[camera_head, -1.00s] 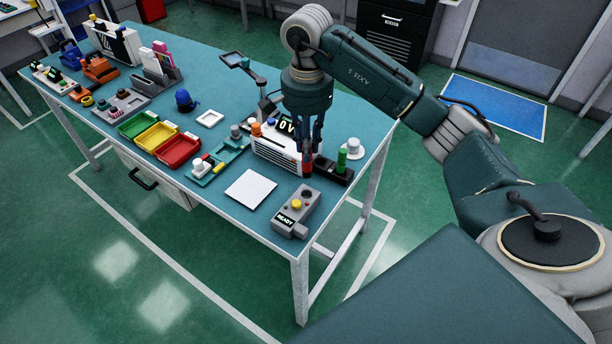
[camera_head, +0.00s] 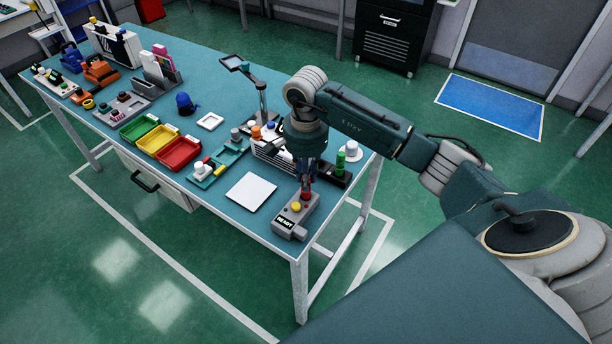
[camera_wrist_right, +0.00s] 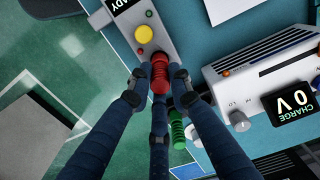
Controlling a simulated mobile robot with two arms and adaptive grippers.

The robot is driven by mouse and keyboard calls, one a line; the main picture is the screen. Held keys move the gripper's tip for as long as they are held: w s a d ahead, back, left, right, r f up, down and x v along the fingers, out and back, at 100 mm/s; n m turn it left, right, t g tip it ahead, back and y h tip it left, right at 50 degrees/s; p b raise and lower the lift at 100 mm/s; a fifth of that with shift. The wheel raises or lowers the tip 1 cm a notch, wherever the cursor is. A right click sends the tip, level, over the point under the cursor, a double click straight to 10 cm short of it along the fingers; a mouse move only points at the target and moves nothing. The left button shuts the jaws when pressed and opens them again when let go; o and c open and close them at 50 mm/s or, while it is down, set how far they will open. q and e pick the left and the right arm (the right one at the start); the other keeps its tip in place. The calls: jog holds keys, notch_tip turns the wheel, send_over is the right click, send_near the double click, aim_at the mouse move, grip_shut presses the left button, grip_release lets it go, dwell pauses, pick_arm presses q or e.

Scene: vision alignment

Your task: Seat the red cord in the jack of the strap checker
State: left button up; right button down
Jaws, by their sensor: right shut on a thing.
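The strap checker (camera_head: 288,228) is a grey box near the table's front right corner, with a READY display and a yellow button. It also shows at the top of the right wrist view (camera_wrist_right: 160,24). My right gripper (camera_head: 307,192) points down over its far end, shut on the ribbed red cord plug (camera_head: 306,196). In the right wrist view the red plug (camera_wrist_right: 159,76) is between the fingertips, beside the yellow button (camera_wrist_right: 144,34). The plug and fingers hide the jack; I cannot tell whether the plug is in it or just above. My left gripper is out of view.
A black holder (camera_head: 338,180) with a green plug (camera_head: 340,162) stands behind the checker. The white charge unit (camera_wrist_right: 250,72) reading 0 V is close by. A white pad (camera_head: 251,190) lies left of the checker. Colored bins (camera_head: 178,153) stand farther left.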

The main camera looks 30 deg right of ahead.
jog(key=c, duration=1.6)
grip_release()
jog(key=shift+f, duration=0.1)
jog(key=shift+r, duration=0.4)
notch_tip(320, 180, up, 12)
jog(key=b, duration=0.2)
jog(key=shift+f+b, duration=0.25)
jog(key=shift+b, duration=0.1)
